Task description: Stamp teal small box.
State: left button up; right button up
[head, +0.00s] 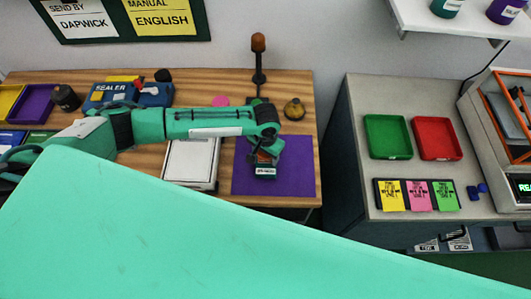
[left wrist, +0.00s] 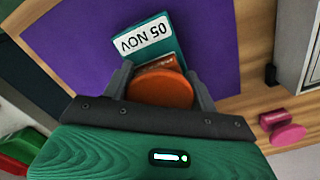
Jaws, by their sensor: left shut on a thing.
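The teal small box (head: 265,174) lies on a purple mat (head: 296,165) on the wooden table. In the left wrist view the box (left wrist: 165,27) has a white label reading 05 NOV. My left gripper (head: 262,152) is above the box, pointing down. In the left wrist view, its fingers (left wrist: 162,86) are shut on a stamp with a round orange handle (left wrist: 160,90). The stamp's lower part overlaps the box's near end; I cannot tell whether it touches. My right gripper is not in view.
A pink round-handled item (left wrist: 288,134) lies nearby. A dark post with a brown knob (head: 258,45) stands behind. Green (head: 388,137) and red (head: 437,138) trays are on the right counter.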

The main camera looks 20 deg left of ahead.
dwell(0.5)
pick_arm(q)
jog(key=shift+s+f+p, duration=0.1)
jog(key=shift+p, duration=0.2)
dwell(0.7)
notch_tip(320, 180, up, 3)
jog(key=p, duration=0.3)
notch_tip(320, 180, up, 4)
jog(key=p, duration=0.5)
dwell(0.3)
dwell(0.6)
